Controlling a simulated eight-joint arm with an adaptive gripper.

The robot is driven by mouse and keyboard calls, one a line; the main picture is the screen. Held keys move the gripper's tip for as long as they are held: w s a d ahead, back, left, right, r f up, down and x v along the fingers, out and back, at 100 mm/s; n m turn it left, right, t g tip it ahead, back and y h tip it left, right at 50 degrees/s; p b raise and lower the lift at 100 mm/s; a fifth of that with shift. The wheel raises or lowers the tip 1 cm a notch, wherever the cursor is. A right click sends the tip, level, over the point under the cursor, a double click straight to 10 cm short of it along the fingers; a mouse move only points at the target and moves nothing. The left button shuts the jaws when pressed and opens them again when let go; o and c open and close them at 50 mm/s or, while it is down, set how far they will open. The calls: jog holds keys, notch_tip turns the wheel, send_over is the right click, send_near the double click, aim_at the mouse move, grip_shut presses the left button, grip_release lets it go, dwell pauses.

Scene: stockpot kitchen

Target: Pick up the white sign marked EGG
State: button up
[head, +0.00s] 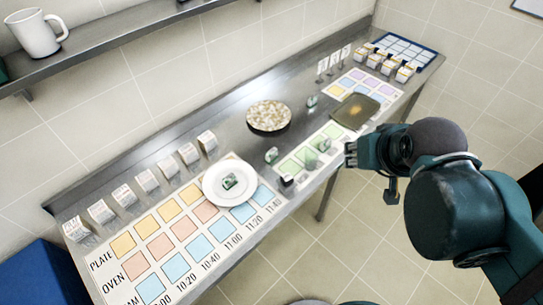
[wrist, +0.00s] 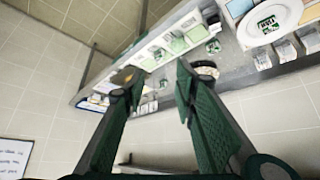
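Several small white signs stand on the steel counter. One row of folded white cards (head: 146,181) runs along the back left, and thin upright white signs (head: 335,58) stand at the back right. Their lettering is too small to read, so I cannot tell which is marked EGG. My gripper (head: 350,154) is over the counter's front edge, right of the green-squared sheet and apart from these signs. In the wrist view my gripper (wrist: 155,76) has its two green fingers spread wide, with nothing held between them.
A white plate (head: 213,194) carries a small green-and-white block. A round dish of pale pieces (head: 268,116) and a tan tray (head: 355,111) sit mid-counter. Several white boxes (head: 388,66) stand at the far right. A shelf with a white jug (head: 34,33) hangs above the left.

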jog(key=shift+w, duration=0.1)
dwell(0.3)
jog(key=m+g+h+b, duration=0.3)
jog(key=m+g, duration=0.1)
jog(key=m, duration=0.5)
send_over(271, 152)
jog(key=s+a, duration=0.2)
notch_tip(271, 152, down, 23)
jog(key=shift+w, duration=0.1)
jog(key=shift+x, duration=1.25)
jog(key=shift+f, duration=0.1)
